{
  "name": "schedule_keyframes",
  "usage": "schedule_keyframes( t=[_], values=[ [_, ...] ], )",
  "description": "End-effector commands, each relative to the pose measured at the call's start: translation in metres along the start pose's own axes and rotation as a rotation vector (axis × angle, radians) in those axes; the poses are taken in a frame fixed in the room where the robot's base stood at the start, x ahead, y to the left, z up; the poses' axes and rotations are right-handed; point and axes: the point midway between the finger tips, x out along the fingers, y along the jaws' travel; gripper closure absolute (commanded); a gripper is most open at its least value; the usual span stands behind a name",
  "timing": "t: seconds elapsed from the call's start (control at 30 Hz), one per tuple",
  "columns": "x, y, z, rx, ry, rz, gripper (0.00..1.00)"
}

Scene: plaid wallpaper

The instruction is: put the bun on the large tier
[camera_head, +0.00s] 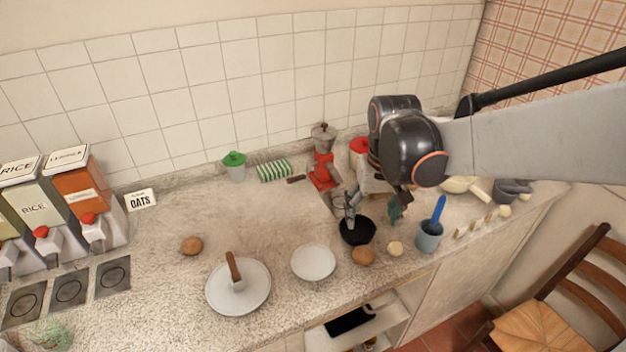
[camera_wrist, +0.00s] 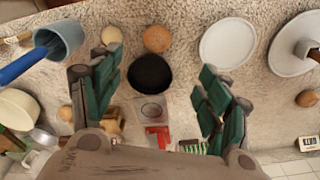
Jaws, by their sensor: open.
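Several round bun-like items lie on the counter: a brown one (camera_head: 191,245) at the left, another brown one (camera_head: 363,255) in front of the black bowl, and a pale one (camera_head: 395,248) to its right. I cannot tell which the task means. They also show in the wrist view: left brown (camera_wrist: 307,98), front brown (camera_wrist: 157,39), pale (camera_wrist: 111,35). The large tier looks like the big white plate (camera_head: 222,301) with a wooden-handled piece on it; it also shows at the wrist view's right (camera_wrist: 284,62). My gripper (camera_head: 373,208) is open and empty above the counter by the black bowl.
The black bowl (camera_head: 357,232) sits below my gripper. A smaller white plate (camera_head: 313,262) lies beside the big one. A blue-grey cup (camera_head: 429,238) with a blue utensil stands right. The counter left of centre is mostly clear.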

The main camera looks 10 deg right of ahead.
Motion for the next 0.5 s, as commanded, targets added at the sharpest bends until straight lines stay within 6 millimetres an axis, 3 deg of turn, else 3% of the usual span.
schedule_keyframes(
  t=[0.1,0.37,0.5],
  values=[
    [0.014,-0.002,-0.012,0.005,-0.045,0.003,0.3],
    [0.035,-0.002,-0.015,0.009,-0.079,0.006,0.3],
    [0.061,-0.002,-0.013,0.009,-0.078,0.006,0.3]
  ],
)
